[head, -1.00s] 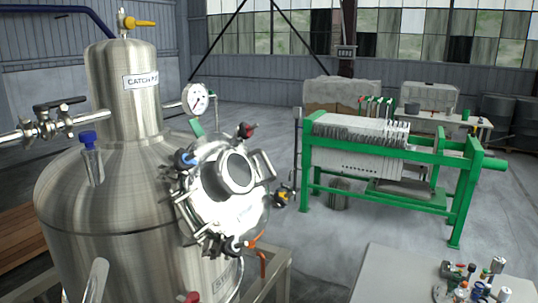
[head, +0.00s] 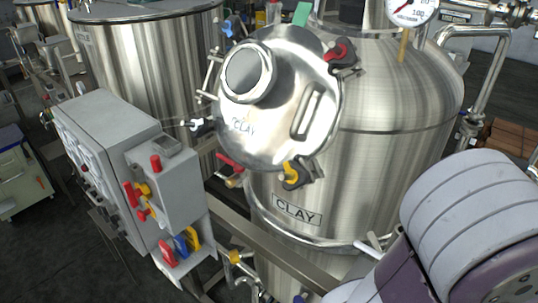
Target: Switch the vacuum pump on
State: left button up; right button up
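I cannot make out a vacuum pump in this view. A grey control cabinet (head: 110,140) stands at the left, with round dials or gauges on its slanted face. A smaller grey box (head: 175,180) on its right side carries a red knob and red and yellow levers or tags. Which of these, if any, belongs to the pump I cannot tell. Part of my own arm fills the lower right corner; neither gripper shows.
A steel tank labelled CLAY (head: 385,150) fills the middle, its round manway lid (head: 265,135) facing me. A pressure gauge (head: 411,10) is at the top. Another steel tank (head: 150,60) stands behind the cabinet. Red, blue and yellow items (head: 182,245) sit on a bracket below the box.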

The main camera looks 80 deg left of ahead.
aim_at(113, 219)
jog(key=u, duration=4.15)
jog(key=i+j+z, duration=0.8)
jog(key=i, duration=0.15)
